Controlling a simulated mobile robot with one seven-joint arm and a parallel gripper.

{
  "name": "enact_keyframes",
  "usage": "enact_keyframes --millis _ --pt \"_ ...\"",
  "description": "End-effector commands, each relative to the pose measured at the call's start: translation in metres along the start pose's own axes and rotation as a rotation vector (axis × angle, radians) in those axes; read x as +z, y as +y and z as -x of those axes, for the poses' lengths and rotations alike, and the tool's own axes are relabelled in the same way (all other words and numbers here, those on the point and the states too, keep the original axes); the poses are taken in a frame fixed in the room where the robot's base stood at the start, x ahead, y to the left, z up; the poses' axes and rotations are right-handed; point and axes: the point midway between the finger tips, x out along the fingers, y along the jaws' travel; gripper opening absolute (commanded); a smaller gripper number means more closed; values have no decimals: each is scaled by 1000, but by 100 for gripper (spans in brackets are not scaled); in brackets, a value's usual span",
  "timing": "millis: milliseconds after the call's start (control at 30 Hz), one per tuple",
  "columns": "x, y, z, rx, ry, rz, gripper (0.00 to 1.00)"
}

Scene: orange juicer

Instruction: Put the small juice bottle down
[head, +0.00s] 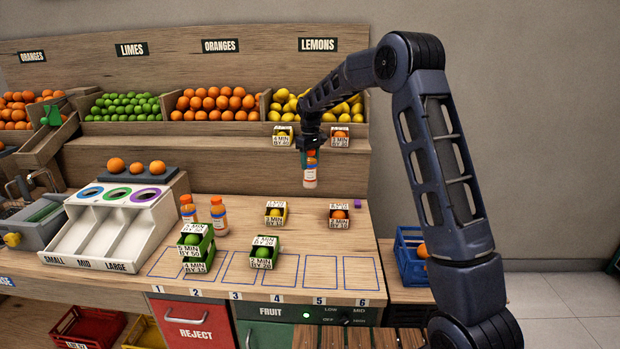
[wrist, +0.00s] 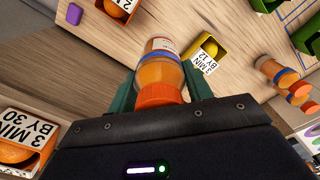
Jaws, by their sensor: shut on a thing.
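My gripper (head: 309,152) is shut on a small juice bottle (head: 310,174), which has an orange cap, orange juice and a white label. The bottle hangs upright above the counter, in front of the wooden step. In the wrist view the bottle (wrist: 160,70) sits between the two green fingers (wrist: 160,92), its orange cap closest to the camera. Two similar bottles stand on the counter: one (head: 219,215) in front and one (head: 188,208) behind it to the left. They also show at the right of the wrist view (wrist: 278,72).
Blue outlined slots (head: 320,271) line the front edge, some bare. A purple block (head: 357,203) lies at right. Bare wood lies between the crates.

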Motion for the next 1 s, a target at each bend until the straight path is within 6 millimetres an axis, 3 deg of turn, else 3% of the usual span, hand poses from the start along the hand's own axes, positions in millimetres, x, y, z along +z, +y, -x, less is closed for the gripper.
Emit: enact_keyframes --millis 200,367,467,567,800,1000 --pt "0 0 37 1 1 0 19" --pt "-2 -3 50 0 1 0 19" --pt "-8 -16 53 0 0 -1 19" --pt "-20 -43 54 -1 -1 -9 19" --pt "-56 -138 55 0 0 -41 19" --pt "-73 -207 55 0 0 -69 19"
